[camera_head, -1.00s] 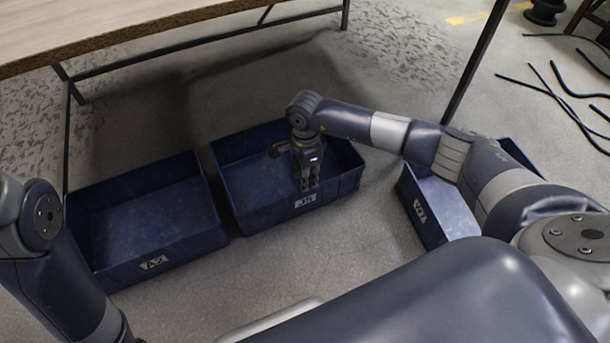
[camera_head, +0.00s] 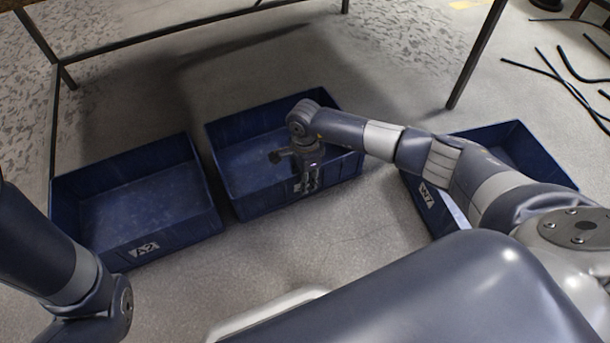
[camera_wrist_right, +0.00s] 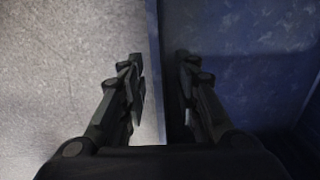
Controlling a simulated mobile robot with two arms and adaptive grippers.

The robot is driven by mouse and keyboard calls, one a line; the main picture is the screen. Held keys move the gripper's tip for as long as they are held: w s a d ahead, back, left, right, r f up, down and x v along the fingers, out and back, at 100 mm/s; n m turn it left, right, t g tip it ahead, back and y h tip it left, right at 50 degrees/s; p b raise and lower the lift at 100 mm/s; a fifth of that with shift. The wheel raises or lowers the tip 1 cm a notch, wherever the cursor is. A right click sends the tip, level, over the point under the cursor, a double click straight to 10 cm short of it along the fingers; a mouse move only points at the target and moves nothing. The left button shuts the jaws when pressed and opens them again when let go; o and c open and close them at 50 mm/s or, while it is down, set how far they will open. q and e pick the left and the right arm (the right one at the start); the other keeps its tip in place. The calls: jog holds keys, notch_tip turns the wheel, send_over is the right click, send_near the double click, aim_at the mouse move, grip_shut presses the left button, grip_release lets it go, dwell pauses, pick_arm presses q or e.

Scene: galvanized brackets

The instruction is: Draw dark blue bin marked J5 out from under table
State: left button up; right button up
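The dark blue bin J5 (camera_head: 238,130) is the middle of three bins on the floor. Its white front label is mostly hidden behind my right gripper (camera_head: 311,186). That gripper points down at the bin's front wall. In the right wrist view, the gripper (camera_wrist_right: 163,78) is open and its fingers straddle the wall of the bin (camera_wrist_right: 240,35). One finger is over the floor outside, the other is on the inner side. A gap shows between the outer finger and the wall. The bin's inside looks empty. My left gripper is out of view; only its arm shows.
A blue bin marked A2 (camera_head: 182,243) stands close on the left. Another blue bin (camera_head: 425,208), label ending in 7, stands on the right, partly behind my right arm. Table legs (camera_head: 476,55) rise behind. Black cables (camera_head: 570,75) lie at far right. Floor before J5 is clear.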

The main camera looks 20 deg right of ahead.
jog(key=shift+f, duration=0.35)
grip_shut()
